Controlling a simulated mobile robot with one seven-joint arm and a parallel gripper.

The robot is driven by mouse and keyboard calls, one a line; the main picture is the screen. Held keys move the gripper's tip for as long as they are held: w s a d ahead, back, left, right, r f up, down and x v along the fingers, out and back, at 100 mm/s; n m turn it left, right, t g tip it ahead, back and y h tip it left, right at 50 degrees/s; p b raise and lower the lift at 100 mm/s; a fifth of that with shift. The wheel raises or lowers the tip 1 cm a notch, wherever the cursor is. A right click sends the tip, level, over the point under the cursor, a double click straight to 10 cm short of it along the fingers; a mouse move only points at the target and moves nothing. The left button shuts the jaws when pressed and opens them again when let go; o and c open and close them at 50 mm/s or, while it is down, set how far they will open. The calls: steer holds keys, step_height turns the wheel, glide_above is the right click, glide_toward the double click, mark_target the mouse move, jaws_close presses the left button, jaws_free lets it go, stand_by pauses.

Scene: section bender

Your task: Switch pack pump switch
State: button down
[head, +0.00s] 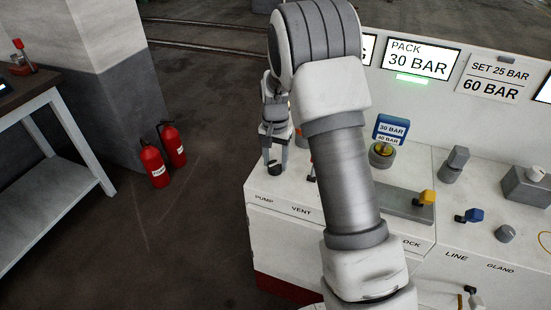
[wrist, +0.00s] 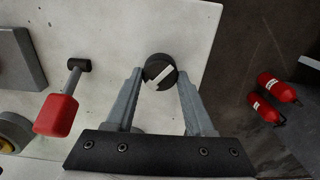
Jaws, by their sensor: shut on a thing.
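The pump switch is a round black knob (wrist: 160,72) with a white pointer bar, set on the white console top. The bar lies at a slant in the wrist view. In the head view the knob (head: 274,168) sits behind the PUMP label (head: 264,198), near the console's left edge. My gripper (wrist: 160,76) is shut on the knob, one finger on each side of it. In the head view my gripper (head: 275,158) points down over the knob and partly hides it.
A red-handled lever (wrist: 57,115) stands beside the knob, near the VENT label (head: 301,210). The PACK display (head: 418,60) reads 30 BAR, with a green light below. Yellow (head: 427,198) and blue (head: 470,215) handles lie to the right. Fire extinguishers (head: 154,163) stand on the floor at left.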

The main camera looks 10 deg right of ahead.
mark_target(275, 164)
steer(key=n, duration=0.3)
steer(key=shift+n+p, duration=0.3)
steer(key=shift+a+n+p, duration=0.1)
steer(key=shift+n+p, duration=0.25)
steer(key=shift+n, duration=1.55)
steer(key=shift+c, duration=1.3)
jaws_free()
step_height(275, 164, up, 18)
steer(key=p, duration=0.2)
steer(key=shift+f+p, duration=0.25)
steer(key=shift+p, duration=0.15)
